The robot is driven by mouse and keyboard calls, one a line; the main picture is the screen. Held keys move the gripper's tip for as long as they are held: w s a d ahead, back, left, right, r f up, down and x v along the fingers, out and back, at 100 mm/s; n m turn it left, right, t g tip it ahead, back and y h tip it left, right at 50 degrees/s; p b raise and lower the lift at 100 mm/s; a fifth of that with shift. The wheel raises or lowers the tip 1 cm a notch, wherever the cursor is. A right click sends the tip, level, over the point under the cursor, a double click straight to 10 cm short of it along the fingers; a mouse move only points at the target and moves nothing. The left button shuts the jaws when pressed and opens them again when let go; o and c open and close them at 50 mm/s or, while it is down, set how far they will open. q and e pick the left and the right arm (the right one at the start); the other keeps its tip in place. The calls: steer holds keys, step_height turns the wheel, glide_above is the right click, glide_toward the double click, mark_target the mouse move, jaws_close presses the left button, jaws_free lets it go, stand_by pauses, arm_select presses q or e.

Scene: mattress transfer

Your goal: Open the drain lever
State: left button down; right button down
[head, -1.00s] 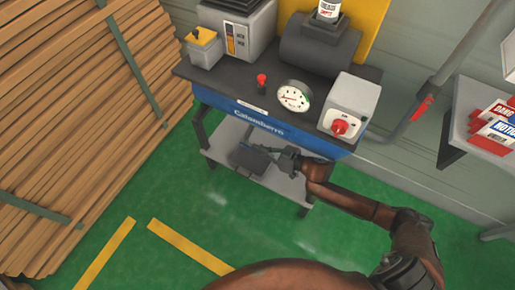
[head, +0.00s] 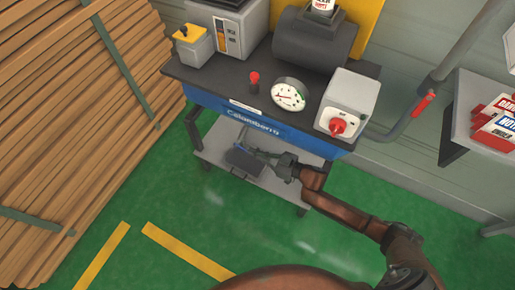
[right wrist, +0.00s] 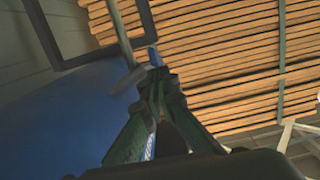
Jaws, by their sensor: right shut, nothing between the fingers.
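A small blue handle-like piece (right wrist: 153,56) shows just beyond my right fingertips in the right wrist view, next to a blurred grey fitting (right wrist: 129,79). It may be the drain lever. It lies close to the fingertips, but I cannot tell whether they touch it. The blue tank body (right wrist: 65,115) fills the left of that view. In the head view, my right gripper (head: 254,154) is below the front edge of the blue unit (head: 215,108), above the lower shelf. The right gripper is shut and empty; its fingertips also show in the wrist view (right wrist: 158,80). My left gripper is out of view.
The bench top holds a gauge (head: 289,95), a small red-topped knob (head: 254,78) and a grey switch box (head: 348,103). A red handle (head: 424,103) sits on the wall pipe. The lower grey shelf (head: 215,147) is beneath the gripper. Green floor in front is clear.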

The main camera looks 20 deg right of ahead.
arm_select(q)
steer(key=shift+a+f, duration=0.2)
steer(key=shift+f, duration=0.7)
arm_select(e)
steer(key=shift+f, duration=0.45)
steer(key=shift+s, duration=0.1)
steer(key=v, duration=1.1)
steer(key=shift+s+d, duration=0.25)
steer(key=shift+s, duration=0.05)
